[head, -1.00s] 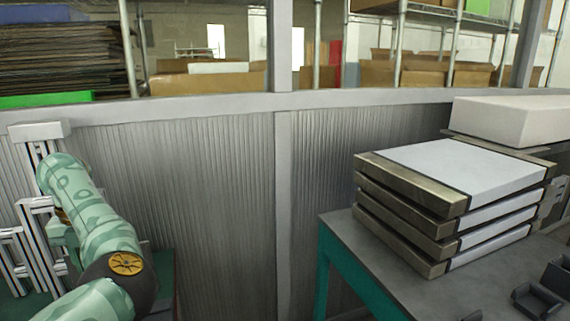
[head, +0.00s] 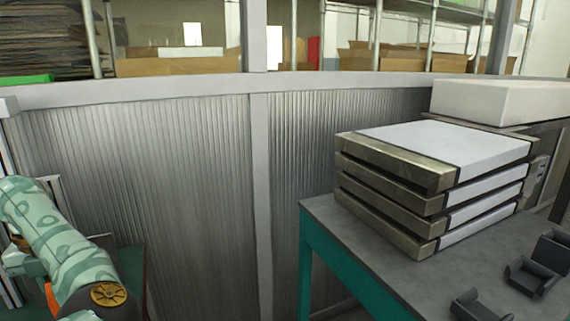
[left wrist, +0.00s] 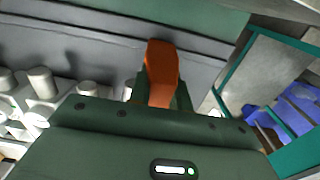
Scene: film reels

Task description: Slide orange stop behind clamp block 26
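The orange stop (left wrist: 162,70) stands between the two dark green fingers of my left gripper (left wrist: 160,92) in the left wrist view. The fingers close on its sides and it sticks out beyond them. In the head view my left arm is at the lower left, and its gripper is out of sight. A small orange patch (head: 51,298) shows beside that arm; I cannot tell what it is. No block marked 26 can be made out. My right gripper is in neither view.
Stacked white-topped panels (head: 440,180) sit on a grey table (head: 390,265) with teal legs at the right. Dark U-shaped brackets (head: 533,280) lie at its front. Ribbed grey panels (head: 180,190) stand behind. Pale cylinders (left wrist: 40,82) and a blue object (left wrist: 290,108) show in the left wrist view.

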